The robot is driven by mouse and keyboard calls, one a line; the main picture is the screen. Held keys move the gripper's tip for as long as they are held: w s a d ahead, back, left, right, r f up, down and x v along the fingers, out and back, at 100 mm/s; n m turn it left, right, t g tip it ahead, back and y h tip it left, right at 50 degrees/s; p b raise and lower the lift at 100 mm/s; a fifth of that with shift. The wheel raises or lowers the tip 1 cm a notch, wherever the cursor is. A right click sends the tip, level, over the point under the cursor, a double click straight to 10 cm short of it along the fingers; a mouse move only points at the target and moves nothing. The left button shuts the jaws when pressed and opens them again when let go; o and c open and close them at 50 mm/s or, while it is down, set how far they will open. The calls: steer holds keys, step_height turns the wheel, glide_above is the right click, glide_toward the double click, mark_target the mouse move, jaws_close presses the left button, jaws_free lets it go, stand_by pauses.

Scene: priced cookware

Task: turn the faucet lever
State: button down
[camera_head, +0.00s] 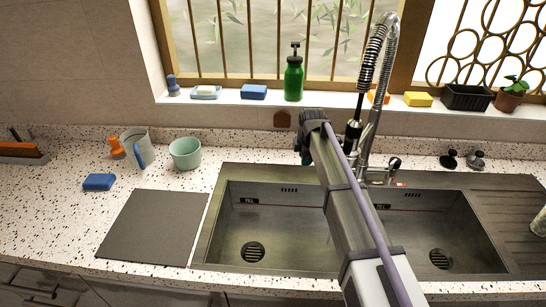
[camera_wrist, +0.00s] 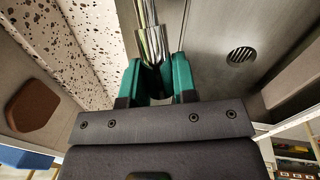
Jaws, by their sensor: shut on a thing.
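The chrome faucet (camera_head: 374,120) with its coiled spring hose stands behind the sink, right of my arm in the head view. My gripper (camera_head: 306,146) is left of the faucet's column there, with its fingers mostly hidden by my arm. In the wrist view the green fingers of my gripper (camera_wrist: 154,75) are closed around the end of a chrome part, which looks like the faucet lever (camera_wrist: 150,42). The exact contact inside the fingers is hidden.
The double sink (camera_head: 275,222) lies below my arm. A green soap bottle (camera_head: 293,78) and sponges stand on the window sill. A brown hexagonal piece (camera_head: 282,119) is on the wall nearby. Cups (camera_head: 185,153) stand on the left counter.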

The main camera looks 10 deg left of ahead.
steer(key=shift+s, duration=0.1)
steer(key=c, duration=0.9)
jaws_free()
steer(key=r+p, duration=0.3)
steer(key=s+r+p, duration=0.1)
steer(key=r+p, duration=0.6)
steer(key=shift+s+d+r+p, duration=0.3)
steer(key=shift+s+d, duration=0.1)
